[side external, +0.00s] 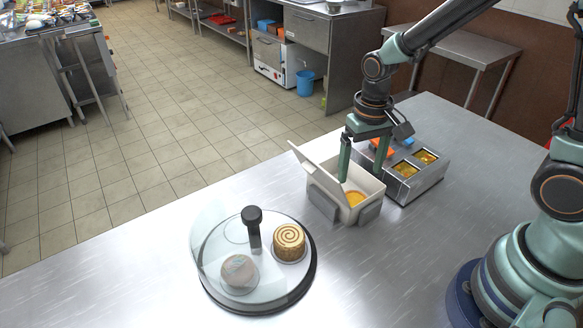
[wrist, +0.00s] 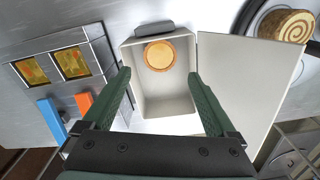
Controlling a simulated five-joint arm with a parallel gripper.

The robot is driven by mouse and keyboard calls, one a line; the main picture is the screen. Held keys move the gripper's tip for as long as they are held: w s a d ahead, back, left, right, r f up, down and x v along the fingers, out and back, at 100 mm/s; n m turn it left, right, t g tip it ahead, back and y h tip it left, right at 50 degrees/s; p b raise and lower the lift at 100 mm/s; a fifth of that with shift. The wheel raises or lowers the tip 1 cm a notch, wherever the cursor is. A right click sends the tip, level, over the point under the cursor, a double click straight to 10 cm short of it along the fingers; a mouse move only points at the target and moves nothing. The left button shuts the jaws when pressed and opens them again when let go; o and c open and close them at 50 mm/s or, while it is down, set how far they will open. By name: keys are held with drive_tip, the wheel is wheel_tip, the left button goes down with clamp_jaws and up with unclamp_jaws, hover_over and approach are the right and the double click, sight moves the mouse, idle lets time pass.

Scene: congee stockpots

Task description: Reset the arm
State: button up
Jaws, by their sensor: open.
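My gripper (side external: 363,167) is open and points down over a white box (side external: 334,189) with its lid raised. In the wrist view the two green fingers (wrist: 164,88) stand apart, one near each side wall of the box, with nothing between their tips. A round orange-yellow item (wrist: 159,55) lies inside the box near one end wall; it also shows in the side view (side external: 355,198). I cannot tell whether the fingertips are inside the box or just above it.
A metal holder (side external: 428,176) with yellow-filled compartments and orange and blue pieces stands right of the box. A round stand (side external: 309,265) with a clear cover, a swirl cake (side external: 289,242) and a pale bun (side external: 239,272) is at front left. The front-left steel tabletop (side external: 130,275) is clear.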

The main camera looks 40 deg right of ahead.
drive_tip(key=shift+r, duration=1.1)
wheel_tip(320, 180, up, 7)
idle(0.7)
idle(0.5)
drive_tip(key=s+d+r+n+t, duration=0.2)
drive_tip(key=s+r+n+t, duration=0.1)
drive_tip(key=s+r+t, duration=0.2)
drive_tip(key=shift+s+d+r+t, duration=0.2)
drive_tip(key=shift+d+r+t, duration=0.1)
drive_tip(key=shift+r, duration=0.5)
